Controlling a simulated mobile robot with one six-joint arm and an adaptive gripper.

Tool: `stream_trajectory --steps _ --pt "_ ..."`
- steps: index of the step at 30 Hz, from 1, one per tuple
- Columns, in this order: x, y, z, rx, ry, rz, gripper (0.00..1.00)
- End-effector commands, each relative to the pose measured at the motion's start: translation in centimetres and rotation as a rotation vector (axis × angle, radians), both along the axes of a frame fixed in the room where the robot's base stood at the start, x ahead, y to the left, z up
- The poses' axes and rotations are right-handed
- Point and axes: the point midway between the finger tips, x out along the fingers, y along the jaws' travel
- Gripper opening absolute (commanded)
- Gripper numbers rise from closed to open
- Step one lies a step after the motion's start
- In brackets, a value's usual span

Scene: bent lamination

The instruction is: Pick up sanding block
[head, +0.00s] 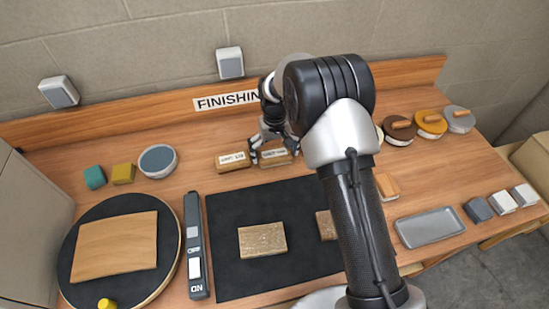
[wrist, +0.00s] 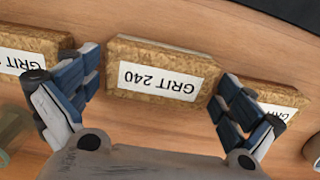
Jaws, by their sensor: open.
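Cork-coloured sanding blocks with white labels stand in a row on the wooden bench. The one labelled GRIT 240 (wrist: 165,81) lies in the middle of the wrist view. In the head view a block (head: 275,157) sits between my fingers. My gripper (wrist: 158,84) is open, with one finger on each side of the GRIT 240 block; it also shows in the head view (head: 270,150). The fingers look close to the block's ends, and I cannot tell whether they touch. My arm hides part of the row in the head view.
A neighbouring block (wrist: 22,55) lies close on the left in the wrist view, another (wrist: 277,100) on the right. A black mat (head: 225,270) with wooden pieces lies in front. A grey tray (head: 430,227) is at right, a round turntable (head: 75,285) at left.

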Motion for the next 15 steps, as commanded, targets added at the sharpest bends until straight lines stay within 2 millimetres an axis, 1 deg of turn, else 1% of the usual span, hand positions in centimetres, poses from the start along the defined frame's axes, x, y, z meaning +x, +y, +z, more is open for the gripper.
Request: stream_trajectory --steps 1,2,8,15 --pt "0.02 0.01 -0.50 0.000 0.000 0.000 1.00" --pt "0.03 0.02 -0.56 0.000 -0.001 0.000 1.00" --pt "0.05 0.03 -0.46 0.001 -0.002 0.000 0.99" --pt "0.05 0.04 -0.45 0.001 -0.002 0.000 0.83"
